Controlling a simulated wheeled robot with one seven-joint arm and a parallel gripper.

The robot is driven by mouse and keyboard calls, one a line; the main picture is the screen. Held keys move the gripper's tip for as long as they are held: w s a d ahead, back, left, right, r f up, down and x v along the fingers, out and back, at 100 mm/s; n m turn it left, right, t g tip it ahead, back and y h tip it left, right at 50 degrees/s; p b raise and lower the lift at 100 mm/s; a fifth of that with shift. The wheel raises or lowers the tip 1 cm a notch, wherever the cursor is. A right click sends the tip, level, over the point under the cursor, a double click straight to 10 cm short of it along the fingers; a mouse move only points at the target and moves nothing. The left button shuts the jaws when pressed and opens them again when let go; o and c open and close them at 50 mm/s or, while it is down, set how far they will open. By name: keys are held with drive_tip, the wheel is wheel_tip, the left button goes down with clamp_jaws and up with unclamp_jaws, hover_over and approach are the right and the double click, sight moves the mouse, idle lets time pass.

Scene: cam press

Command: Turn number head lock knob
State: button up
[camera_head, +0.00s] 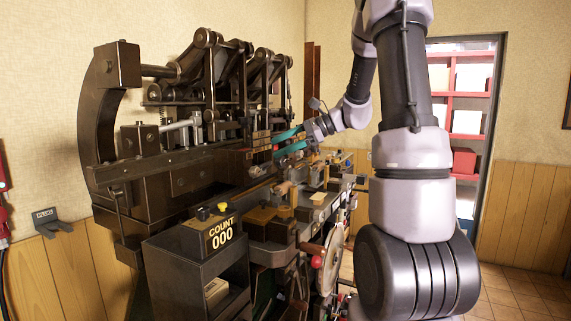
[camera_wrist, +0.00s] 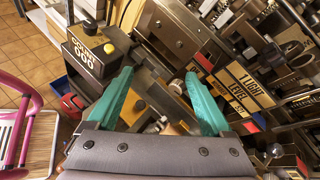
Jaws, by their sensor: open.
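My gripper (camera_head: 277,147) has two teal fingers and reaches into the middle of the dark metal press (camera_head: 170,160) in the head view. In the wrist view my gripper (camera_wrist: 160,76) is open, its fingers spread with nothing held between them. A small pale round knob (camera_wrist: 176,87) shows between the fingers, close to the right one. I cannot tell whether it is the number head lock knob, as no label marks it. Whether a finger touches any part is unclear.
A counter box reading "COUNT 000" (camera_head: 221,233), with a yellow button, stands at the press's front left. A "1 LIGHT LEVEL" plate (camera_wrist: 246,86) is right of the fingers in the wrist view. A handwheel (camera_head: 330,258) is below. Levers and bars crowd the gripper.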

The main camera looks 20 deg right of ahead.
drive_tip(key=w+d+f+m+t+y, duration=0.1)
drive_tip(key=w+d+f+m+t, duration=0.4)
drive_tip(key=w+d, duration=0.45)
drive_tip(key=m+t, duration=0.3)
drive_tip(key=m, duration=0.2)
approach(284, 162)
drive_tip(key=x, duration=0.9)
drive_tip(key=shift+a+r, duration=0.1)
drive_tip(key=shift+a, duration=0.05)
clamp_jaws()
